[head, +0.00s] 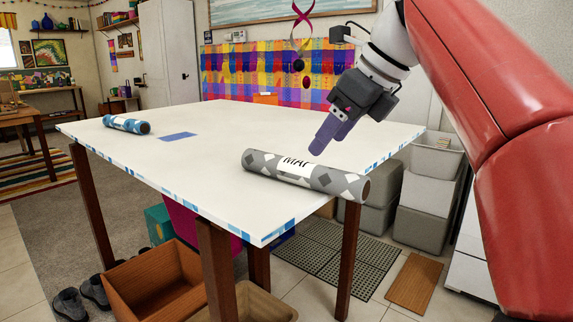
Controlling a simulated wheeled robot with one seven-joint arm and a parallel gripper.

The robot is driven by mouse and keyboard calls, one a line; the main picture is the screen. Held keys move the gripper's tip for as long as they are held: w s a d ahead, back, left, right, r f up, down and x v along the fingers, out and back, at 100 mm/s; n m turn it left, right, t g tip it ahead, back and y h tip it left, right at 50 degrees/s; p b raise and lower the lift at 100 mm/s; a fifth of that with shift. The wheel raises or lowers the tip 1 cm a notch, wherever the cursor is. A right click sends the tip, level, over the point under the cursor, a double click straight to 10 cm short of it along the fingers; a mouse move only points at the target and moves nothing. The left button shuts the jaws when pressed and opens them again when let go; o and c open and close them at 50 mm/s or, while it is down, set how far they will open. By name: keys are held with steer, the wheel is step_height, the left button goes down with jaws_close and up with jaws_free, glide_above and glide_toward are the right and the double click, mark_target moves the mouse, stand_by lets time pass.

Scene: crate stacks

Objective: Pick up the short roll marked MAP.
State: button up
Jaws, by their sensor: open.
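A grey roll with white diamond shapes (310,177) lies on the white table (225,130) near its front right edge. Its black letters on a white band read as MAP, though the last letter is partly cut off by the curve. Its right end reaches to the table's edge and seems to stick out past it. My gripper (318,150) points down just above and behind the roll, apart from it as far as I can tell. Its purple fingers overlap from this side, and nothing shows between them. It is open.
A blue patterned roll (126,124) lies at the table's far left. A flat blue rectangle (178,136) lies near it. The table's middle is clear. Grey bins (428,195) stand to the right, and a brown crate (150,272) is on the floor in front.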

mark_target(304, 163)
steer(key=shift+w+a+m, duration=0.1)
steer(key=shift+a+m, duration=0.1)
steer(key=shift+m, duration=0.1)
steer(key=shift+w+a+f, duration=0.1)
steer(key=shift+a+f, duration=0.05)
steer(key=shift+f, duration=0.05)
steer(key=b+x, duration=0.1)
steer(key=x, duration=0.2)
steer(key=b+x, duration=0.2)
steer(key=x, duration=0.2)
steer(key=shift+a, duration=0.45)
steer(key=c, duration=1.2)
steer(key=shift+r, duration=0.15)
